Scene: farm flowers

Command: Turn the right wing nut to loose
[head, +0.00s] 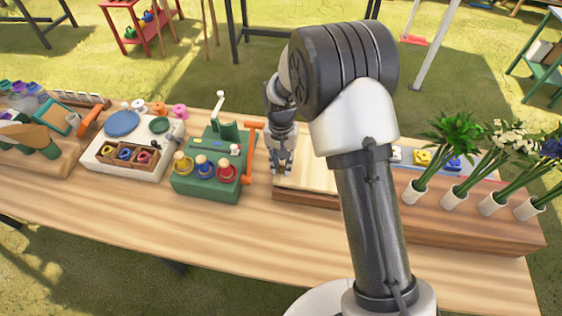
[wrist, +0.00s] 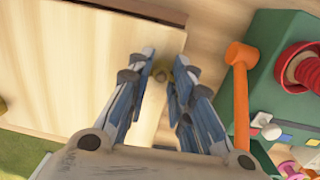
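I cannot make out a wing nut for certain in either view. My gripper (head: 281,165) points down over the near left part of a pale wooden board (head: 312,172), just right of the green box (head: 205,186). In the wrist view my gripper's two fingers (wrist: 168,68) are apart, with pale wood between them. A small brownish round thing (wrist: 188,76) shows by the fingertips; I cannot tell what it is. My arm hides part of the board and what lies behind it in the head view.
An orange lever (head: 250,152) stands between the green box and my gripper; it is close beside the fingers in the wrist view (wrist: 239,95). White pots with flowers (head: 453,198) stand at right. A white panel (head: 110,170) is at left. The table's front strip (head: 230,235) is clear.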

